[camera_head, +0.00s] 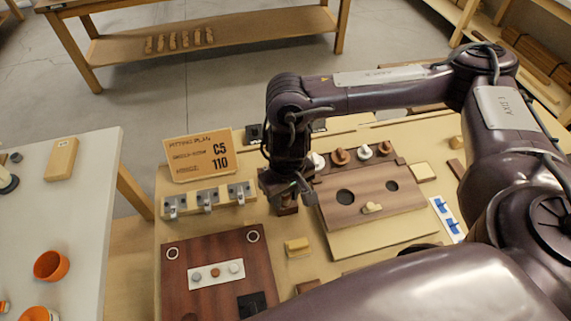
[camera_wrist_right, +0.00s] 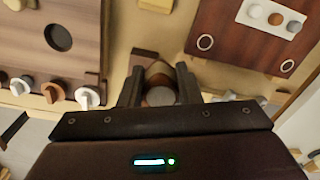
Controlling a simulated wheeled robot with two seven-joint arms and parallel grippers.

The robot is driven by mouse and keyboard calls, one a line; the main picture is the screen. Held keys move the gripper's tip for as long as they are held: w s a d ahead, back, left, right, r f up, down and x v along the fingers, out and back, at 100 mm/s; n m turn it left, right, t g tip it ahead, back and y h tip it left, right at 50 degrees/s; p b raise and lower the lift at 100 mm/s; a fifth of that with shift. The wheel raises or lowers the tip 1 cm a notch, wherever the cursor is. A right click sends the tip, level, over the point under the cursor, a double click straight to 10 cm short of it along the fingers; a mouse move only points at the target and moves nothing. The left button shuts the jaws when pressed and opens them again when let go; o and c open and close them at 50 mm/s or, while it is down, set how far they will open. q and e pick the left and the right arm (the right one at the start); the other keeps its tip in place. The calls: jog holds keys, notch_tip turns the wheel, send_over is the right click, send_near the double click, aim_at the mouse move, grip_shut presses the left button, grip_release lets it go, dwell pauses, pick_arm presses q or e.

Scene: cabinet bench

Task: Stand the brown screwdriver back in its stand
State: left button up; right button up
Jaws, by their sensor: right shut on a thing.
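My right gripper (camera_head: 287,192) points down over the bench, left of the wooden panel with two dark holes. In the right wrist view its two fingers (camera_wrist_right: 159,88) are shut on the brown screwdriver (camera_wrist_right: 159,96), which shows only as a rounded brown end with a greyish face. The shaft and tip are hidden. My left gripper is not in view.
The holed panel (camera_head: 366,201) lies close to the right, with several knobs (camera_head: 340,157) behind it. A row of grey latches (camera_head: 208,199) and a sign (camera_head: 200,155) stand left. A dark red-brown board (camera_head: 190,250) lies in front, beside a yellow block (camera_head: 297,247).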

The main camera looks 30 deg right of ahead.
notch_tip(320, 180, down, 5)
jog(key=s+n, duration=0.1)
jog(key=n, duration=0.1)
notch_tip(320, 180, up, 5)
jog(key=n+p, duration=0.4)
jog(key=n, duration=1.6)
send_over(293, 209)
jog(key=w, duration=0.4)
notch_tip(293, 209, down, 6)
jog(key=b, duration=0.5)
jog(key=shift+s+f+h+b, duration=0.15)
jog(key=shift+s+h+b, duration=0.05)
jog(key=shift+h+b, duration=0.15)
jog(key=shift+d+p, duration=0.1)
jog(key=shift+p, duration=0.3)
jog(key=shift+f+n+b, duration=0.3)
jog(key=shift+f+b, duration=1)
jog(key=shift+f, duration=0.6)
dwell(0.6)
jog(key=o, duration=1.2)
